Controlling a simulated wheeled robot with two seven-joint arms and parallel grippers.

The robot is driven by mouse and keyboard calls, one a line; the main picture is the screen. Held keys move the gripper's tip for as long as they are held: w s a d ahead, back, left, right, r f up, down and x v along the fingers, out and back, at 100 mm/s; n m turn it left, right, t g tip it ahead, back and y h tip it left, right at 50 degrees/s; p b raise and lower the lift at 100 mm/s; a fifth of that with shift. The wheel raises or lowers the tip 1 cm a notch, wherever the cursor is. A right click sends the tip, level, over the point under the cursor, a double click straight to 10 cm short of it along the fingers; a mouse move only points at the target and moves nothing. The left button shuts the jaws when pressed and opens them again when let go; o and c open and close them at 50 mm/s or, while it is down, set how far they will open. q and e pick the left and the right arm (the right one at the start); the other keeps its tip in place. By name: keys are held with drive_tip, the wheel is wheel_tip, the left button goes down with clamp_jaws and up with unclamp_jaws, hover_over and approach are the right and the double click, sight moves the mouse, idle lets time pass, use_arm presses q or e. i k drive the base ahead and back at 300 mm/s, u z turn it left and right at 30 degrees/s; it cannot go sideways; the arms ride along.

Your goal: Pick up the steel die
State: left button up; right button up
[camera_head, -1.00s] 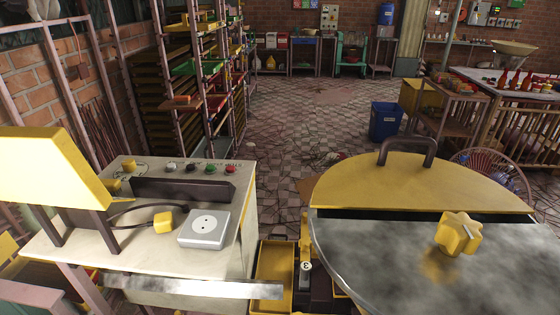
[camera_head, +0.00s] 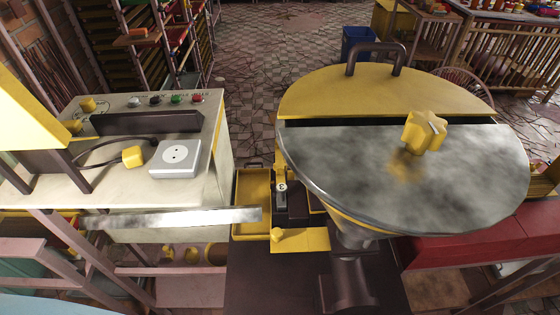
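I cannot pick out the steel die with certainty. A small upright grey metal piece with a round white "3" label (camera_head: 282,190) stands between the console and the hopper, at the yellow trough, but I cannot tell whether it is the die. The large round hopper (camera_head: 400,175) fills the right, with a yellow half and a grey steel half carrying a yellow star knob (camera_head: 424,131). Neither of my grippers is in view.
A cream console (camera_head: 205,125) stands at the left with coloured buttons and a white socket box (camera_head: 175,158). A long steel strip (camera_head: 170,217) juts out in front of it. A yellow trough (camera_head: 252,190) lies between console and hopper. Tiled floor (camera_head: 265,60) is open behind.

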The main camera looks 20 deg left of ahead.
sight(281, 188)
drive_tip(key=z, duration=0.15)
drive_tip(key=k, duration=1.4)
drive_tip(key=u, duration=1.25)
